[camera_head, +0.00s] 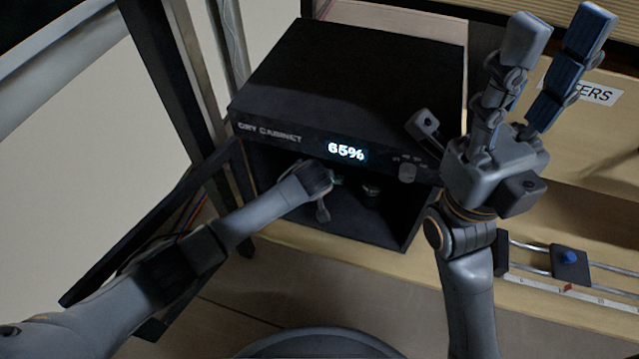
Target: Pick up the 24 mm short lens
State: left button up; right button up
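The black dry cabinet (350,75) has its front open, and its display reads 65%. Inside it, a small dark round object (371,193) that looks like a lens stands right of my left gripper. No marking on it is readable, so I cannot tell if it is the 24 mm short lens. My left gripper (325,203) reaches into the opening from the left. One finger shows pointing down; the rest is hidden by my wrist and the shade, and so is any thing in it. My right gripper (500,95) is raised right of the cabinet, fingers spread, open and empty.
A dark open door panel (165,225) is left of the cabinet, close to my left arm. A rail slider with a blue knob (570,258) lies on the wooden surface at right. A box with a partly hidden label (590,92) is behind my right gripper.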

pick_arm(q)
jog(key=c, duration=1.5)
jog(key=shift+o, duration=0.2)
jog(key=shift+r, duration=0.15)
